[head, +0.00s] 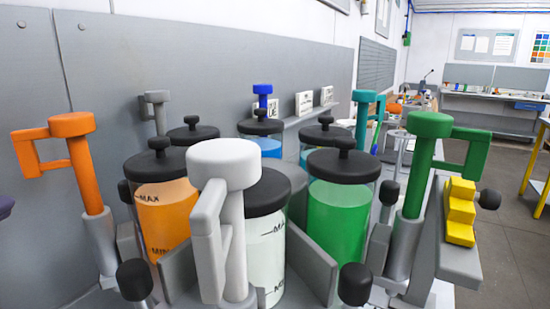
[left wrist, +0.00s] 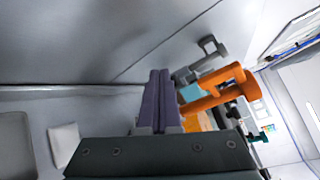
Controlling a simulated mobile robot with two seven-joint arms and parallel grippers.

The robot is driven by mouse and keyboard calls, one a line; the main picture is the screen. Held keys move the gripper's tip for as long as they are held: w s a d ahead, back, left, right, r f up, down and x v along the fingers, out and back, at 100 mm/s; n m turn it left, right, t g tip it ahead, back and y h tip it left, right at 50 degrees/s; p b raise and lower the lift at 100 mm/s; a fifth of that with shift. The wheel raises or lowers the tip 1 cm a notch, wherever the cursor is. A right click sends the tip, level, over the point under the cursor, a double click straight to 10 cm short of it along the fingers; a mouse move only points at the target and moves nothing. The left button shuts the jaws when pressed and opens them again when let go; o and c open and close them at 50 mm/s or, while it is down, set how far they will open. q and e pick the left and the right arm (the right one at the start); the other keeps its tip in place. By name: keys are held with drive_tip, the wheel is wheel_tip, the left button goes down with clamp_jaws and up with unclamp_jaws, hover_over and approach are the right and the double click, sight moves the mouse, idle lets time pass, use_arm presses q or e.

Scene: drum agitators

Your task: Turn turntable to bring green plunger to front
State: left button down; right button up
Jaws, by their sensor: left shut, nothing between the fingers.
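The green plunger (head: 428,150) stands upright at the right of the turntable (head: 312,262), beside the jar of green liquid (head: 338,210). The white plunger (head: 223,165) is at the front, before a jar of pale liquid. The orange plunger (head: 72,128) is at the left, and it also shows in the left wrist view (left wrist: 215,88). My left gripper shows only as a purple tip (head: 5,207) at the left edge, apart from the orange plunger. In the left wrist view its purple fingers (left wrist: 154,95) lie together, shut and empty. My right gripper is not in view.
Grey (head: 157,108), blue (head: 262,95) and teal (head: 364,115) plungers stand farther back. Black knobs (head: 135,280) stick out around the rim. Yellow steps (head: 460,210) sit at the right. A grey wall panel (head: 200,70) rises behind; open floor lies at the far right.

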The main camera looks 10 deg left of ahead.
use_arm(q)
drive_tip(key=s+d+r+n+g+h+p, duration=0.5)
drive_tip(key=s+d+r+n+g+p, duration=0.6)
drive_tip(key=p, duration=1.8)
drive_tip(key=s+d+r+n, duration=0.5)
drive_tip(key=r+n, duration=0.2)
drive_tip(key=r, duration=0.1)
drive_tip(key=shift+s+d+r+n+g, duration=0.2)
drive_tip(key=shift+n+g, duration=0.1)
drive_tip(key=shift+n, duration=0.1)
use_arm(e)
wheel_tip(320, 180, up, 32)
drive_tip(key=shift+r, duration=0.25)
